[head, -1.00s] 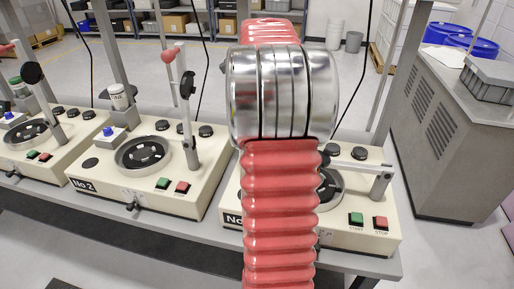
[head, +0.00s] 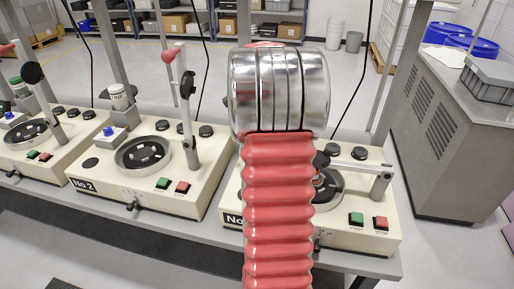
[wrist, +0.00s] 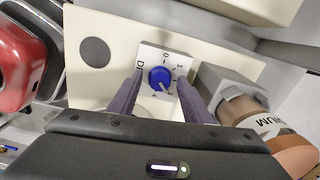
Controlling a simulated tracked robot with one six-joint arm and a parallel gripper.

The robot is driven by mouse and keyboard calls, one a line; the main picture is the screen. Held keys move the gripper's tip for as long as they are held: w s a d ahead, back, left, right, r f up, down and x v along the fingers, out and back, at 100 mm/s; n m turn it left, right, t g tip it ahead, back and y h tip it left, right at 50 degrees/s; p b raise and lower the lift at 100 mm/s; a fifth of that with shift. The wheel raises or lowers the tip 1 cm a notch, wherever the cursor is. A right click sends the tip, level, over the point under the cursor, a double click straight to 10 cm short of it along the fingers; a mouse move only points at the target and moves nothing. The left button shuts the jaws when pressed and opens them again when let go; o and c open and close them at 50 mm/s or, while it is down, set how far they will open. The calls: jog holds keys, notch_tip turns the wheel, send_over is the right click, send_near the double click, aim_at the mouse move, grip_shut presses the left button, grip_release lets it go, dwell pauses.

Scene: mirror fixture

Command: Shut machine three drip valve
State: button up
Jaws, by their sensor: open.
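Machine three (head: 376,243) is the beige unit at the right of the bench in the head view; my red arm hides much of it, including most of its number label. In the wrist view, a blue valve knob (wrist: 160,78) sits on a small grey box (wrist: 152,53) with a numbered dial. Its white pointer line points to the lower right, near the 3. My gripper (wrist: 160,75) is open, with one dark finger on each side of the knob. I cannot tell whether the fingers touch it. The gripper is hidden in the head view.
A lettered bottle (wrist: 238,110) in a grey holder (wrist: 222,82) stands close to the right finger. A red object (wrist: 20,65) is at the left. In the head view, machine No 2 (head: 105,183) stands to the left, with its own blue knob (head: 108,131).

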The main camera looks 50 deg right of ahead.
jog(key=shift+c, duration=0.4)
jog(key=c, duration=1)
